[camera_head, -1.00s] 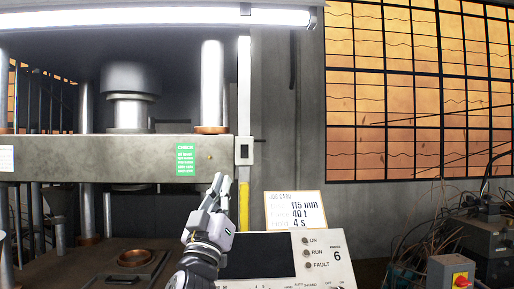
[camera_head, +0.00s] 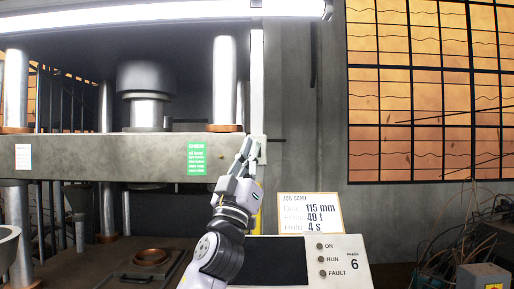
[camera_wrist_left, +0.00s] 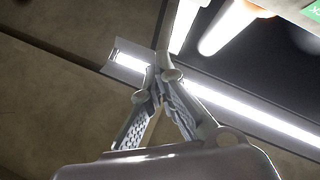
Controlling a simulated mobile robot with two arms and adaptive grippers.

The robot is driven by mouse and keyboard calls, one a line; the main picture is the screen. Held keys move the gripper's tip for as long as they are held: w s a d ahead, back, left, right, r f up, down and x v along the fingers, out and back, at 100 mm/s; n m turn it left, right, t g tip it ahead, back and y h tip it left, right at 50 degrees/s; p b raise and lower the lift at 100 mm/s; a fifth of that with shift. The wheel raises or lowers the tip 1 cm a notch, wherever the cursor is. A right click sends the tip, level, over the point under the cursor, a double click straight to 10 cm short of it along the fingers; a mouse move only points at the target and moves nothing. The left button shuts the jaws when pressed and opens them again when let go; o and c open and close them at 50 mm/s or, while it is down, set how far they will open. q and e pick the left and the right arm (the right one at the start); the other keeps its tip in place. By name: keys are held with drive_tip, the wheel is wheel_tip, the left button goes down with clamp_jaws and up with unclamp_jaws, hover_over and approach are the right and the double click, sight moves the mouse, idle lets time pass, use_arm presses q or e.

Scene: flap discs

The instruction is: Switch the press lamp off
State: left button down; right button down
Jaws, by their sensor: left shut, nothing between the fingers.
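The press lamp (camera_head: 170,12) is a long white tube along the top of the press, and it is lit. It also shows glowing in the left wrist view (camera_wrist_left: 250,117). A pale switch box (camera_head: 262,150) sits on the white upright at the right end of the press beam, partly hidden behind my left gripper (camera_head: 247,145). The gripper is shut and empty, its fingertips pointing up in front of the box; I cannot tell if they touch it. In the left wrist view the fingers (camera_wrist_left: 160,82) come together. My right gripper is not in view.
The press beam (camera_head: 100,158) with a green label (camera_head: 197,159) spans the left. Below right stand a job card (camera_head: 309,214) and a control panel (camera_head: 345,262). Cables and a grey box (camera_head: 482,276) are at the far right. The wall between the press and window is clear.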

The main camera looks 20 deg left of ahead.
use_arm(q)
drive_tip(key=w+a+b, duration=0.1)
drive_tip(key=w+b, duration=0.1)
drive_tip(key=w, duration=0.4)
drive_tip(key=shift+w+a+r, duration=0.25)
drive_tip(key=shift+a+r, duration=0.15)
idle(1.0)
drive_tip(key=shift+w+a+b, duration=0.1)
drive_tip(key=shift+w+b, duration=0.05)
drive_tip(key=shift+b, duration=0.2)
drive_tip(key=shift+w+r, duration=0.1)
drive_tip(key=shift+w, duration=0.15)
drive_tip(key=shift+w+a, duration=0.15)
drive_tip(key=shift+w, duration=0.15)
idle(0.5)
drive_tip(key=shift+s, duration=0.1)
drive_tip(key=shift+s+d, duration=0.2)
drive_tip(key=shift+s, duration=0.5)
